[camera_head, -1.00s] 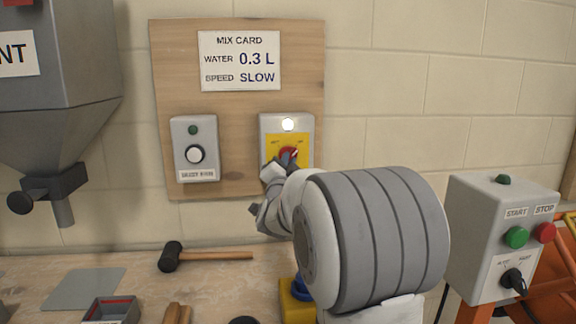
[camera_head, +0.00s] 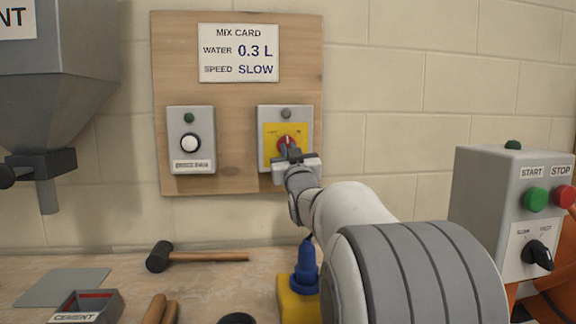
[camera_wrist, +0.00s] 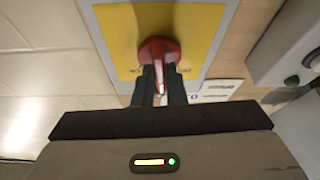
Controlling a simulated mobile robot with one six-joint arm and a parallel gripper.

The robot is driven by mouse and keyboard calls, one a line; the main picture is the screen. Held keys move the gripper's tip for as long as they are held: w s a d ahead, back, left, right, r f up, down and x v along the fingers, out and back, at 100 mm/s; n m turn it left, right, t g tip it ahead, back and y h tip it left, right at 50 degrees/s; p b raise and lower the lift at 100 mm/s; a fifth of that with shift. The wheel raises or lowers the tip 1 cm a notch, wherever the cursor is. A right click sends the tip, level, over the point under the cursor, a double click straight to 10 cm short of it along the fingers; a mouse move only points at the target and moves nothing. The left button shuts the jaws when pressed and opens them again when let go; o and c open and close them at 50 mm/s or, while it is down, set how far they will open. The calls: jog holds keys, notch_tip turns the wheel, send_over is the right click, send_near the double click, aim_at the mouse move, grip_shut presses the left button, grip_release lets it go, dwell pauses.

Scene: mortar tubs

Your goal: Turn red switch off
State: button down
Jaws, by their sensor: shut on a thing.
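The red switch (camera_head: 285,141) is a rotary knob on a yellow plate (camera_head: 270,152) of a grey box mounted on the wooden board. The lamp (camera_head: 286,113) above it is dark. My gripper (camera_head: 287,154) is at the knob, shut on it. In the wrist view my two dark fingers (camera_wrist: 160,88) straddle the lower part of the red knob (camera_wrist: 158,50), whose handle points down between them toward my gripper. The fingers hide part of the knob and the plate's markings are too small to read.
A grey box with a white button (camera_head: 190,143) is left of the switch box. A mix card (camera_head: 238,53) hangs above. A hammer (camera_head: 160,256), a cement tub (camera_head: 88,307) and a blue-yellow tool (camera_head: 305,268) are on the bench. A START/STOP box (camera_head: 500,210) stands at right.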

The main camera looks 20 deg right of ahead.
jog(key=shift+d+r+n+g+y+p, duration=0.15)
jog(key=shift+n+y, duration=0.75)
jog(key=shift+n, duration=0.9)
jog(key=shift+d+n+g+y+p, duration=0.15)
jog(key=shift+n+y, duration=0.75)
jog(key=shift+n, duration=0.9)
jog(key=shift+r+n+y+p, duration=0.1)
jog(key=shift+n+y+p, duration=0.15)
jog(key=shift+n+y, duration=1.1)
jog(key=shift+f+n+h, duration=0.1)
jog(key=shift+n+h, duration=0.15)
jog(key=shift+n, duration=0.5)
jog(key=c, duration=1.5)
grip_release()
jog(key=v, duration=0.8)
jog(key=shift+p, duration=0.35)
